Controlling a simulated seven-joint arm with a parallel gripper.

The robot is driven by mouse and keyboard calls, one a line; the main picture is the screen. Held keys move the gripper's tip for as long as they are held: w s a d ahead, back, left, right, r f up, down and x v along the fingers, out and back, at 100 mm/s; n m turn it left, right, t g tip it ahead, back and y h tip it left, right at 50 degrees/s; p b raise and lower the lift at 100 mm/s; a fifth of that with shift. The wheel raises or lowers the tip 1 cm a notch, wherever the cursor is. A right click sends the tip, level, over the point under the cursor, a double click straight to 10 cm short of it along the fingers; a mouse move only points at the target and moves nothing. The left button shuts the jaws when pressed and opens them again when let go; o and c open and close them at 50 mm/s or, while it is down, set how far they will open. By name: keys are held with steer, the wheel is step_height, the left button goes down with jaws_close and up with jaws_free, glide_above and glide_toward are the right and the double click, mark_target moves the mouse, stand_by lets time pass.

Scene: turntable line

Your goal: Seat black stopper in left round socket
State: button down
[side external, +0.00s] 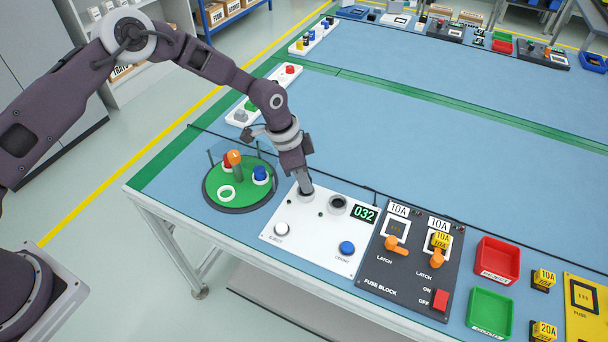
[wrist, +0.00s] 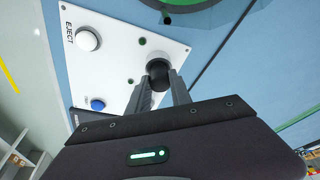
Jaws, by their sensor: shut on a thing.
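My gripper (side external: 306,187) is over the left part of the white panel (side external: 310,250). In the wrist view its fingers (wrist: 159,86) are shut on the black stopper (wrist: 158,72). The stopper's end is at a round grey-rimmed socket (wrist: 153,55), which it partly covers. I cannot tell how deep it sits. In the side view my gripper hides the stopper and the left socket. The right round socket (side external: 338,204) shows a dark opening in a pale ring beside the 032 display (side external: 364,213).
The panel has a white EJECT button (side external: 282,229) and a blue button (side external: 346,248). A green turntable (side external: 240,198) with coloured pegs stands left. The fuse block (side external: 407,262) with orange latches stands right, then red (side external: 497,260) and green (side external: 490,312) trays.

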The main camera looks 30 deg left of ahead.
steer(key=shift+f, duration=0.45)
steer(key=c, duration=1.1)
jaws_free()
steer(key=v, duration=0.7)
